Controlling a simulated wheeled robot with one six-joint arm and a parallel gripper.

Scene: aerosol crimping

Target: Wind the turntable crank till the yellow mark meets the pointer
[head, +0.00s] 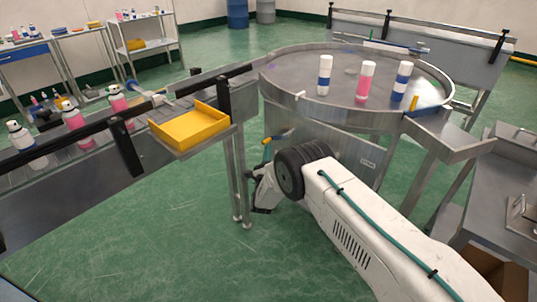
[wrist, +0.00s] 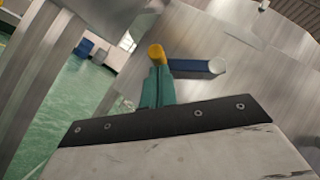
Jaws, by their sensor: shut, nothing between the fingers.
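The round steel turntable (head: 340,92) stands at the centre right of the head view. A yellow mark (head: 413,103) shows at its front right rim, beside a small blue piece; I cannot make out the pointer clearly. My gripper (head: 267,152) is low under the turntable's left front side. In the wrist view my teal gripper fingers (wrist: 157,88) are shut and hold nothing. A yellow-orange knob (wrist: 156,53) shows right at their tips; whether they touch is unclear. A blue crank arm (wrist: 190,66) with a pale round end lies just to the right of the knob.
Several bottles stand on the turntable, including a pink one (head: 366,82). A yellow tray (head: 188,126) sits left of the turntable, beside the conveyor (head: 60,172) with more bottles. Steel legs (head: 240,185) stand close to my gripper. The green floor is open at lower left.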

